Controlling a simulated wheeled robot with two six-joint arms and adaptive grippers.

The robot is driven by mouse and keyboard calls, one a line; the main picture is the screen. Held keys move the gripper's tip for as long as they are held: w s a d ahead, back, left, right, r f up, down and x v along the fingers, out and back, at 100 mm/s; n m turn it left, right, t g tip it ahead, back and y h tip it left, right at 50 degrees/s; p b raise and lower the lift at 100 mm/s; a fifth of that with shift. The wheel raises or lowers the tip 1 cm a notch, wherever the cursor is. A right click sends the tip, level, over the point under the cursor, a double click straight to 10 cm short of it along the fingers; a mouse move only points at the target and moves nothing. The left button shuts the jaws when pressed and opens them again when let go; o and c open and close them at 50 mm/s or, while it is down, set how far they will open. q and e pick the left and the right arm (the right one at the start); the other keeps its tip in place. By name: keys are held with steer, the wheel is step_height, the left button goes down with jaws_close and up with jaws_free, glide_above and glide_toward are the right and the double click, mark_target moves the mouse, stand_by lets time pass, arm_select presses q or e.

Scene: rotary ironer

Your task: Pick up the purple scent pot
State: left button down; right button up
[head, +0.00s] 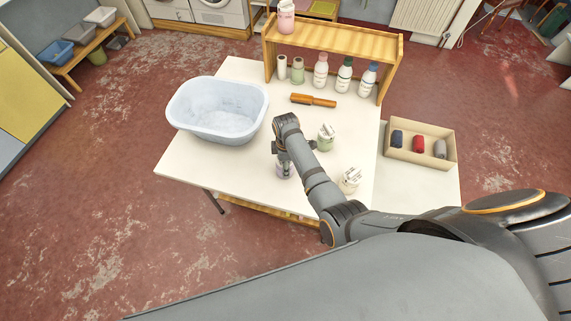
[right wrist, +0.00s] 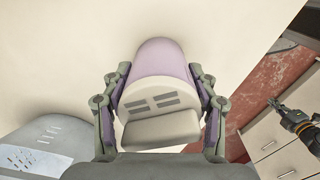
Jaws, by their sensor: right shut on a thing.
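The purple scent pot (head: 285,172) stands near the front edge of the white table, mostly hidden under my right gripper (head: 282,160) in the head view. In the right wrist view the purple pot (right wrist: 160,58) sits between the two fingers of the right gripper (right wrist: 160,97), which is shut on it from both sides. A pale grey block-like part with dark slots shows on the pot's near side. I cannot tell whether the pot touches the table. What looks like my left gripper (right wrist: 285,112) shows small at the right wrist view's right edge; its finger state is unclear.
A green pot (head: 326,138) and a cream pot (head: 351,180) stand close right of the arm. A pale blue basin (head: 190,125) is at left, an orange-brown brush (head: 313,100) behind. Bottles stand beneath a wooden shelf (head: 335,40). A box (head: 420,160) with rolls is at right.

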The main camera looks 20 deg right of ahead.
step_height(320, 180, up, 12)
steer(key=p, duration=1.2)
steer(key=shift+f, duration=0.1)
steer(key=shift+r+p, duration=0.6)
steer(key=shift+r, duration=0.25)
step_height(320, 180, up, 4)
steer(key=shift+r+b, duration=0.15)
steer(key=shift+b, duration=0.55)
